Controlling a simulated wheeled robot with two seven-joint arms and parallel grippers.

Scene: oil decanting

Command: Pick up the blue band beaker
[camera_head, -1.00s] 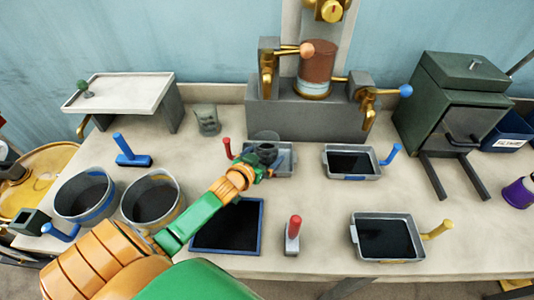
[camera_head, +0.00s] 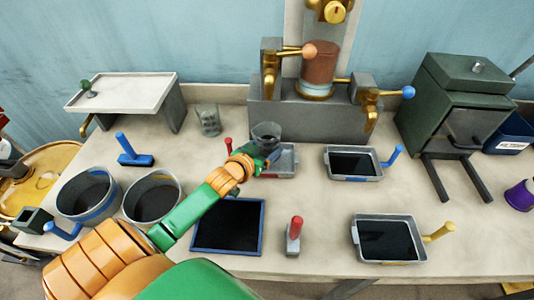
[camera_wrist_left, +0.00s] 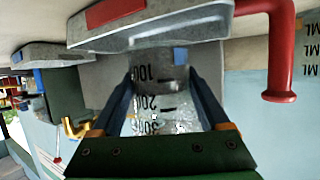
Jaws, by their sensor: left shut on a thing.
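A clear glass beaker (camera_head: 266,133) is held by my left gripper (camera_head: 262,160) above the near side of the steel press base. In the left wrist view the beaker (camera_wrist_left: 160,100) sits between the two fingers of my left gripper (camera_wrist_left: 163,103), with black volume marks showing. A small blue patch (camera_wrist_left: 180,56) shows near the beaker's base end; I cannot tell whether it is a band. My left gripper is shut on this beaker. A second clear beaker (camera_head: 209,120) stands on the table to the left. My right gripper is not in view.
A tray with a red handle (camera_head: 284,161) lies just below the held beaker. The press base (camera_head: 310,121) stands close behind. A tray with a blue handle (camera_head: 353,162) is to the right. Two round pots (camera_head: 152,197) stand at left.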

